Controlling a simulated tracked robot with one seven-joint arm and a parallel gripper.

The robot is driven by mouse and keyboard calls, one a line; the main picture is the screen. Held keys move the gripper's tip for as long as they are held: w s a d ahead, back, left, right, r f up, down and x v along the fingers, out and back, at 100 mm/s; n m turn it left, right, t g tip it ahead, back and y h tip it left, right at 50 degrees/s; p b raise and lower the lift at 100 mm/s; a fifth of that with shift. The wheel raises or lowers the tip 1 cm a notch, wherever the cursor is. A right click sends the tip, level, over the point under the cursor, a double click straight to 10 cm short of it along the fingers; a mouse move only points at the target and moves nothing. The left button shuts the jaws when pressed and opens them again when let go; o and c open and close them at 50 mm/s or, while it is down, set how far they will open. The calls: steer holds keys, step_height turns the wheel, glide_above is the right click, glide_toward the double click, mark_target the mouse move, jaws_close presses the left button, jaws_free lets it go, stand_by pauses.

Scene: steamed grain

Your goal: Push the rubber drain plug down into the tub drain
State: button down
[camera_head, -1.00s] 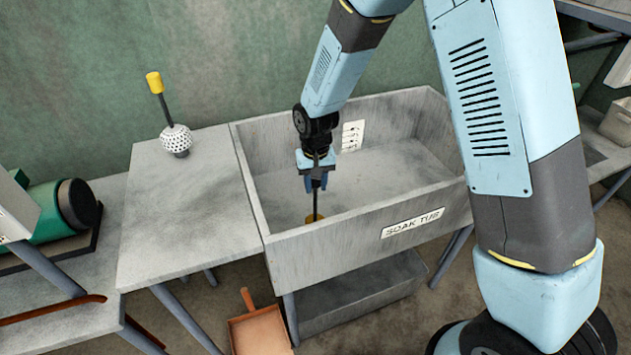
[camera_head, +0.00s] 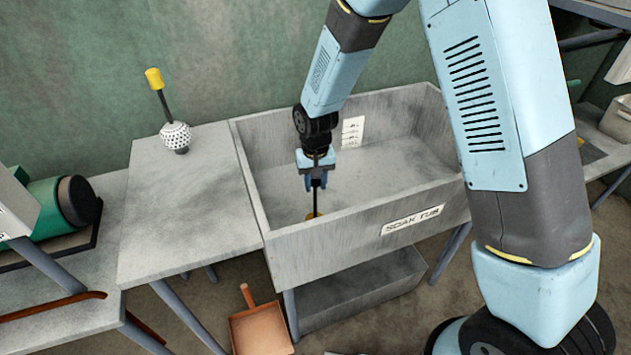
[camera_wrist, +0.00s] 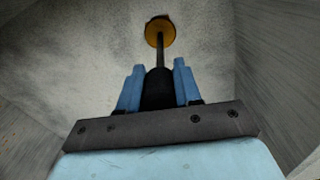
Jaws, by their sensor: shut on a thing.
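The soak tub (camera_head: 350,235) is a grey, open-topped basin with a label on its front wall. My gripper (camera_head: 316,183) points down inside its left part. It is shut on the dark upright handle of the drain plug, and the blue fingers (camera_wrist: 158,85) show on both sides of that handle in the wrist view. The drain plug (camera_wrist: 160,32) has a thin dark stem and an orange-yellow disc at its far end. A dark edge, perhaps the drain (camera_wrist: 159,18), shows just beyond the disc; the disc hides the rest. I cannot tell whether the disc is seated.
The tub's front wall partly hides the plug's disc in the head view. A grey side table (camera_head: 185,205) left of the tub bears a white dotted ball with a yellow-tipped stick (camera_head: 174,136). An orange dustpan (camera_head: 262,328) lies below. The tub floor right of my gripper is clear.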

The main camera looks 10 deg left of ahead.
steer(key=shift+f, duration=0.85)
steer(key=c, duration=0.7)
jaws_free()
step_height(320, 180, up, 14)
steer(key=shift+f, duration=0.2)
steer(key=shift+r, duration=0.15)
steer(key=shift+r, duration=2.35)
